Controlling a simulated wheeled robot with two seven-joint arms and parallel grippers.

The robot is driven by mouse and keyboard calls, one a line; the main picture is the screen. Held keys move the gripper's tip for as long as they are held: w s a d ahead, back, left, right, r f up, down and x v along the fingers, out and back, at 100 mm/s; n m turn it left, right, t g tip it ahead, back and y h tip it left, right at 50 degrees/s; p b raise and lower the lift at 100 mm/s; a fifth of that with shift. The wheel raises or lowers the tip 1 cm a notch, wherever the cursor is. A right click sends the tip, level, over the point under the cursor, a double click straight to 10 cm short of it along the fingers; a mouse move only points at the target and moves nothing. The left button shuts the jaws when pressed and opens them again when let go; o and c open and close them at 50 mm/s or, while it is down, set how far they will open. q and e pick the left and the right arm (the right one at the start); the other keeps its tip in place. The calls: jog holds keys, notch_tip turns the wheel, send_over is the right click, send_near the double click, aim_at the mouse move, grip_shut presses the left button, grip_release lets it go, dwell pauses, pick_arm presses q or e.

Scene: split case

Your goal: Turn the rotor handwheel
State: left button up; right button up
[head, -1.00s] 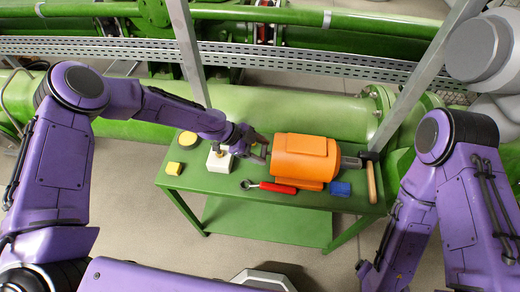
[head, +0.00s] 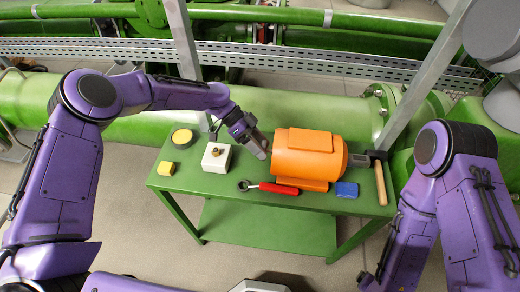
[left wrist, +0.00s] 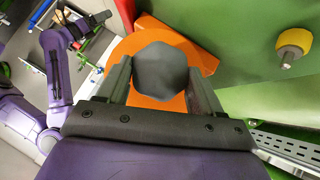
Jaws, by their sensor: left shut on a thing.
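The orange motor-like housing (head: 310,157) lies on the green table in the head view. In the left wrist view, the dark grey, many-sided handwheel (left wrist: 160,70) sits in front of the orange housing (left wrist: 140,32). My left gripper (head: 262,150) is at the housing's left end, with its fingers on either side of the handwheel, shut on it. In the head view the handwheel is hidden by the gripper. My right arm (head: 455,200) hangs at the right, away from the housing; its fingers cannot be made out clearly.
A green pipe runs behind.

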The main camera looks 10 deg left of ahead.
pick_arm(q)
jog(key=shift+g, duration=0.3)
jog(key=o, duration=1.1)
jog(key=shift+c, duration=0.2)
jog(key=s+r+b, duration=0.1)
jog(key=r, duration=0.1)
jog(key=s+r+b, duration=0.1)
jog(key=r, duration=0.1)
jog(key=s+r, duration=0.1)
jog(key=r, duration=0.2)
jog(key=shift+s+d+r+b, duration=0.15)
jog(key=shift+s+b, duration=0.1)
jog(key=shift+b, duration=0.15)
jog(key=s+d+r+b, duration=0.1)
jog(key=s+r, duration=0.4)
jog(key=s, duration=0.5)
jog(key=shift+s+d+r+b, duration=0.2)
jog(key=shift+d+r+b, duration=0.1)
jog(key=shift+b, duration=0.5)
